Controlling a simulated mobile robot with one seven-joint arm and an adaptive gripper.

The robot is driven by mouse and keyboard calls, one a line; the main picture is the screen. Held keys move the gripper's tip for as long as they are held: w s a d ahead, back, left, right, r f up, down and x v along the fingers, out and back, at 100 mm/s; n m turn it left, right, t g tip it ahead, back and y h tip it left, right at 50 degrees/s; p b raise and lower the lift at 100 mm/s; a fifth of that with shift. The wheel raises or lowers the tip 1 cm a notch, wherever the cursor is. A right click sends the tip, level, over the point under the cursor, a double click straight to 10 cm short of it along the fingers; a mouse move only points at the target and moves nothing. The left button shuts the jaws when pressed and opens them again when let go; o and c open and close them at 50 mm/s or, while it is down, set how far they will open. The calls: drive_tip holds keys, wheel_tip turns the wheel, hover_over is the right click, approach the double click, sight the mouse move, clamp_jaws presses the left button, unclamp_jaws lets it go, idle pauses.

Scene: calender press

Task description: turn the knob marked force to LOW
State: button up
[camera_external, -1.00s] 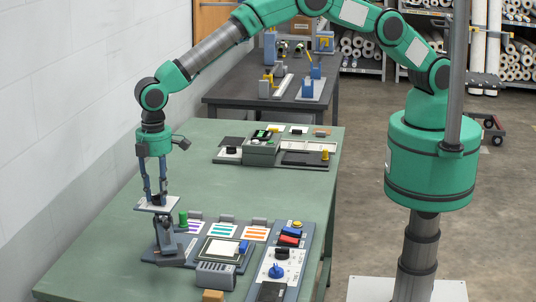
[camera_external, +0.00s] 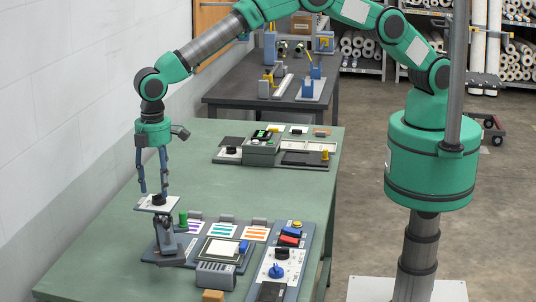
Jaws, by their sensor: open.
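A black knob (camera_external: 158,199) sits on a small white plate (camera_external: 147,205) at the top of a grey stand (camera_external: 167,238) on the near left of the green table. Any marking on the plate is too small to read, so I cannot tell the knob's setting or confirm that it is the force knob. My gripper (camera_external: 154,192) points down just above this knob. Its two fingers are spread apart with nothing between them, and the knob shows below the fingertips.
A panel to the right carries a black knob (camera_external: 282,253), a blue knob (camera_external: 276,271) and a red button (camera_external: 289,240). A green post (camera_external: 183,219) stands close beside the stand. Coloured cards lie behind the grey tray. The table's middle is clear.

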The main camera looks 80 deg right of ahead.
sight(158, 194)
wheel_tip(158, 194, up, 9)
drive_tip(key=shift+r, duration=0.2)
idle(0.6)
drive_tip(key=shift+r, duration=0.1)
